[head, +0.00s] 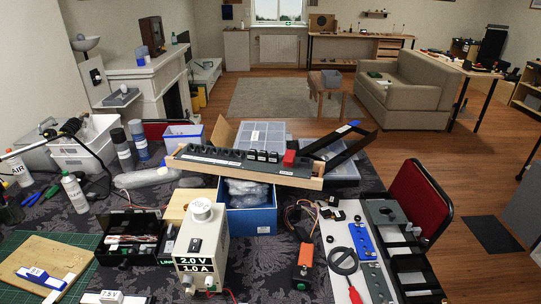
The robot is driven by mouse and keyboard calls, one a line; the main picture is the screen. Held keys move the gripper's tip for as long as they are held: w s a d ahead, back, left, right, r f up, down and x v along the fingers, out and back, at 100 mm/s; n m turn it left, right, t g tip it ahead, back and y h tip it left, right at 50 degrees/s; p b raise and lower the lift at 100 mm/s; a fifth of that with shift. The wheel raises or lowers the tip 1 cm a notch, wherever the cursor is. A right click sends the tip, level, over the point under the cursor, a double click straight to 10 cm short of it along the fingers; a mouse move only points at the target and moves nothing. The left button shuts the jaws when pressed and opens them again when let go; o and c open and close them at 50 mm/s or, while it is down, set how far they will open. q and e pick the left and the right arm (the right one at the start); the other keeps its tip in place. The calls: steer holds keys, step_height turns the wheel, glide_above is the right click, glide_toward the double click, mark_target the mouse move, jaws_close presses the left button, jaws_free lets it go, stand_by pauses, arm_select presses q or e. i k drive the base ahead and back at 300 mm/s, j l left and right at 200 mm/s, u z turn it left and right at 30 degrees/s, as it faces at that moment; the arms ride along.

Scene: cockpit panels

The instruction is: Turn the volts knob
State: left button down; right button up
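A beige power supply box (212,244) stands at the front centre of the patterned table. Its black display (200,266) reads 2.0 V and 1.0 A. A round white knob-like part (201,210) sits on top of the box, and a small black switch-like part (195,245) is on its sloping face. Small white terminals or knobs (210,284) show below the display. I cannot read which part is labelled volts. Neither of my grippers shows in the head view.
A long dark panel in a wooden frame (243,170) lies across a blue box (252,215) behind the supply. An open black case (131,240) is left of it. Orange and black parts (305,262) and a white board (345,245) lie right. A red chair (418,200) stands beyond.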

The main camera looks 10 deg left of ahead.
mark_target(188, 280)
steer(key=u, duration=1.2)
